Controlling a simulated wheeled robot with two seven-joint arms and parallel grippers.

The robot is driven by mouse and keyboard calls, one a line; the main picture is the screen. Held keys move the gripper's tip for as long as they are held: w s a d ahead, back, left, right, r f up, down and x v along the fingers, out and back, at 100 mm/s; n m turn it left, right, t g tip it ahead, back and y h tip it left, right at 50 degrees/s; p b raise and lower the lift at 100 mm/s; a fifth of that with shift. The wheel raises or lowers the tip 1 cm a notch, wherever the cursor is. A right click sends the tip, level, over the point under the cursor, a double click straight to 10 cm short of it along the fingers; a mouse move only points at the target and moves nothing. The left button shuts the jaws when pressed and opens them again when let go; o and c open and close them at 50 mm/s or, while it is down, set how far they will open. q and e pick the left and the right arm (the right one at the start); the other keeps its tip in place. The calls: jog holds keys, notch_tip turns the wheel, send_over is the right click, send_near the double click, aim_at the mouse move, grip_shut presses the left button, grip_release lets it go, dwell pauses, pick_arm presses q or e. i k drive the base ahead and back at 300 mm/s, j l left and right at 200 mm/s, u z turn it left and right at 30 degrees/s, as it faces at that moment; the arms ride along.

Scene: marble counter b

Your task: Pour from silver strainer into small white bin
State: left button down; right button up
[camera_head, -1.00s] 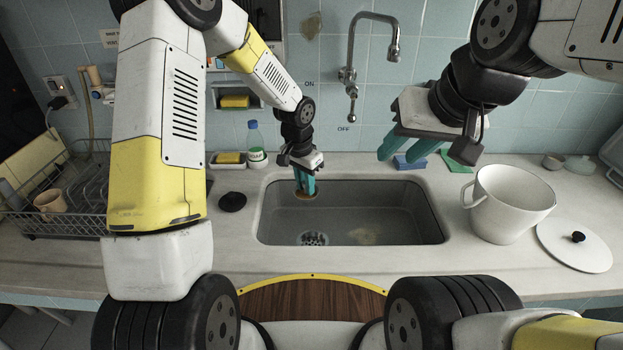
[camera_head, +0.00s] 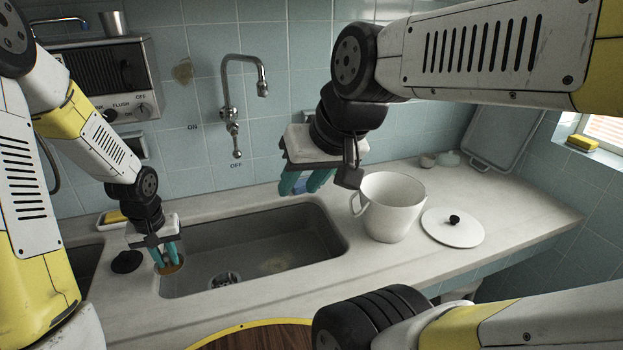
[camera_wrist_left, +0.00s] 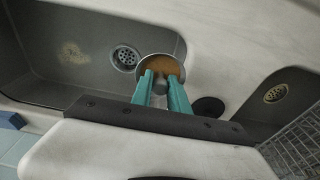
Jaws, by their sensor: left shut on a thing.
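The silver strainer (camera_wrist_left: 141,69) shows in the left wrist view as a round metal rim with brown contents, over the sink's edge. In the head view only a small brownish part of it (camera_head: 173,269) shows below my left fingers. My left gripper (camera_head: 167,256), also in the left wrist view (camera_wrist_left: 161,83), is shut on its handle. The small white bin (camera_head: 393,213), pot-like with a side handle, stands upright on the counter right of the sink, its mouth open. My right gripper (camera_head: 306,183) is open and empty, above the counter left of the bin.
The grey sink (camera_head: 290,240) with its drain lies between strainer and bin. A white lid (camera_head: 452,231) with a black knob lies right of the bin. A black disc (camera_head: 126,261) lies left of the strainer. The faucet (camera_head: 228,95) hangs behind the sink.

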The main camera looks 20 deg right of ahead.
aim_at(391, 201)
jog(key=k+l, duration=0.2)
jog(key=l, duration=0.2)
jog(key=k+l, duration=0.2)
jog(key=l, duration=0.2)
jog(key=k+l, duration=0.2)
jog(key=l, duration=0.2)
jog(key=z, duration=0.05)
